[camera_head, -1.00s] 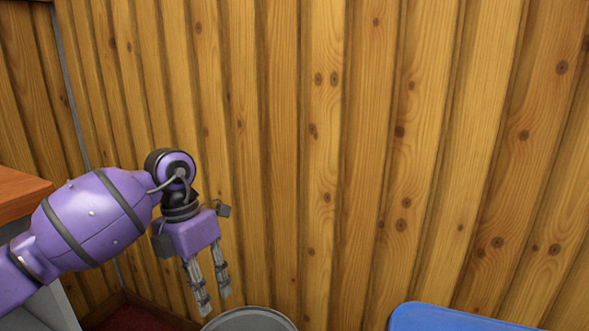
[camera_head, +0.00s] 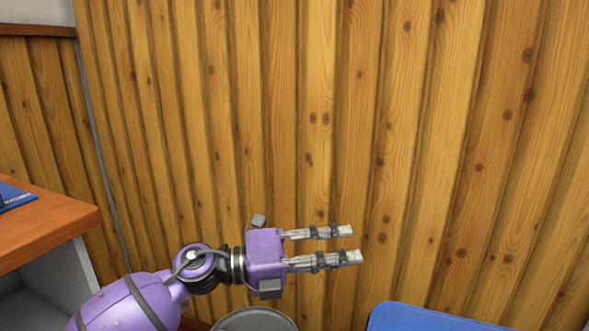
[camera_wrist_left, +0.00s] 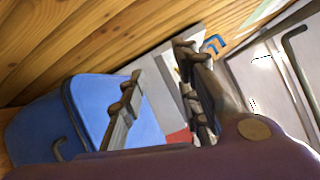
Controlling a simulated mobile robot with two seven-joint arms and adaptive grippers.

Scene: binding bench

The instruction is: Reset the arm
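My left gripper (camera_head: 347,244) is in the head view at the lower middle, in front of the wooden wall. Its two fingers point to the right, apart, with nothing between them. In the left wrist view the same gripper (camera_wrist_left: 160,62) shows its two fingers spread with a gap between them. My purple left arm comes in from the bottom left. My right gripper is in neither view.
A grey round bin (camera_head: 254,320) stands below the gripper. A blue bin (camera_head: 440,320) is at the bottom right. A wooden-topped desk (camera_head: 60,222) with a blue item (camera_head: 14,197) is at the left. The plank wall (camera_head: 330,110) fills the back.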

